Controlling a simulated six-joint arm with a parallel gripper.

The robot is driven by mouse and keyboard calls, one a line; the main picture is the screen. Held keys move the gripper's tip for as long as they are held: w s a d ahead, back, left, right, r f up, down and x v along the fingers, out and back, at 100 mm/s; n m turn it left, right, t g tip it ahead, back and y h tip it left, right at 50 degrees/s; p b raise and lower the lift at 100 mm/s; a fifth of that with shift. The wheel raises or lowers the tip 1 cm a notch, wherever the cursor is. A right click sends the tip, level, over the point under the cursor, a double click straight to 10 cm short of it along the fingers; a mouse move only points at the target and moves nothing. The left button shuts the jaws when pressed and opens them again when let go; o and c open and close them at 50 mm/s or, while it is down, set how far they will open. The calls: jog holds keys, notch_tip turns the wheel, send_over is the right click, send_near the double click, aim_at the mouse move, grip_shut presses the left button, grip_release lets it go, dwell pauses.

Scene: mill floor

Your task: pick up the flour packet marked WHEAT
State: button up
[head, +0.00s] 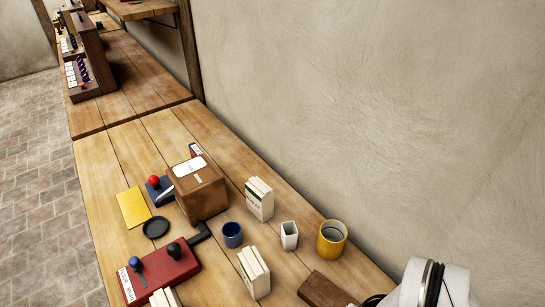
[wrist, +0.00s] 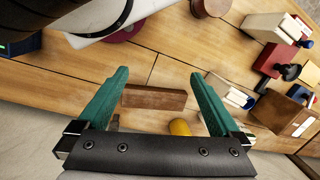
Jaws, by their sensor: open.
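Three cream paper packets show in the head view. One packet (head: 260,199) stands upright beside the brown box, with dark lettering on its front too small to read for certain. A second packet (head: 254,273) stands nearer the front, and a third (head: 163,298) is cut off by the bottom edge. I cannot tell for certain which is marked WHEAT. My gripper (wrist: 160,72) is open and empty in the wrist view, its teal fingers spread above the bench. A dark wooden block (wrist: 153,97) shows between the fingers, apart from the packets. The fingers are outside the head view.
A brown box (head: 198,190), a blue cup (head: 232,235), a white container (head: 289,235) and a yellow mug (head: 331,240) stand on the bench. A red box with knobs (head: 165,272) lies at front left. The plaster wall (head: 370,110) bounds the right side.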

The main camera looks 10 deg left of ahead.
aim_at(254, 189)
jog(key=shift+a, duration=0.1)
jog(key=w+a+m+t+y, duration=0.1)
jog(key=w+a+m+y, duration=0.85)
jog(key=w+a, duration=0.6)
jog(key=w+d+f+m+t, duration=0.3)
jog(key=w+f+m+t, duration=0.15)
jog(key=w, duration=0.45)
jog(key=w+d+f+m+t, duration=0.25)
jog(key=w+f+m, duration=0.35)
jog(key=w, duration=0.4)
jog(key=shift+t+h, duration=0.4)
jog(key=shift+h, duration=0.15)
jog(key=x, duration=1.6)
jog(key=shift+r, duration=0.2)
grip_shut()
